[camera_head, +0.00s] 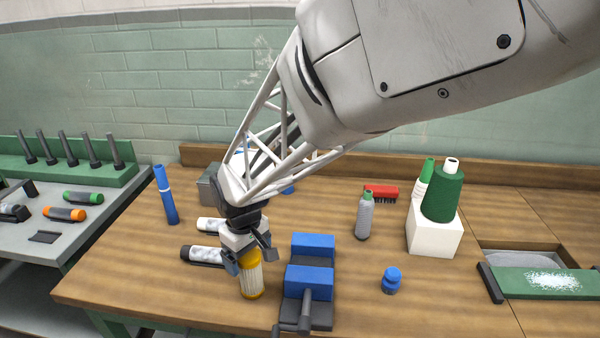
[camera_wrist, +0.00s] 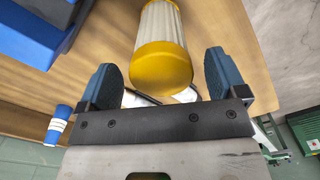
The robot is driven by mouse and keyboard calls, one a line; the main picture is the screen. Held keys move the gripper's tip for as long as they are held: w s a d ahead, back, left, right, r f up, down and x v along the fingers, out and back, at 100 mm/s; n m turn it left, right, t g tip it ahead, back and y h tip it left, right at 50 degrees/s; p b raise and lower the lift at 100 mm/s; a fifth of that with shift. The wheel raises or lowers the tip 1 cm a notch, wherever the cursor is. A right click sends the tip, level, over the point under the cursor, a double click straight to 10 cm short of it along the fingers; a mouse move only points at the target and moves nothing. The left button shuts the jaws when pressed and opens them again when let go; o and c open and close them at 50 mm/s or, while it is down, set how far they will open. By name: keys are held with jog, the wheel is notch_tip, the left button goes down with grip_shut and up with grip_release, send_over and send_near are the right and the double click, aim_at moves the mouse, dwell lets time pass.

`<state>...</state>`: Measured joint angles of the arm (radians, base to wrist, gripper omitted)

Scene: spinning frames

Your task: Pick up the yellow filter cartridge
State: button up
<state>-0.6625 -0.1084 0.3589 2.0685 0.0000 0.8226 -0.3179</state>
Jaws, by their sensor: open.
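The yellow filter cartridge (camera_head: 251,282), with a white pleated middle and yellow end caps, stands upright near the front edge of the table, left of the blue vise. In the wrist view the cartridge (camera_wrist: 162,55) lies between and a little beyond the fingertips, with its near yellow cap toward me. My gripper (camera_head: 250,259) is around the upper part of the cartridge from above. It is open, with a finger on each side; in the wrist view (camera_wrist: 165,78) a gap shows between each finger and the cartridge.
A blue vise (camera_head: 310,280) stands just right of the cartridge. A small blue bottle (camera_head: 391,280) and a grey bottle (camera_head: 364,216) stand to the right.

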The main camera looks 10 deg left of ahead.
jog(key=shift+f, duration=1.6)
jog(key=shift+c, duration=0.3)
jog(key=c, duration=1)
jog(key=shift+r, duration=0.15)
jog(key=shift+c, duration=0.2)
jog(key=shift+r, duration=4.9)
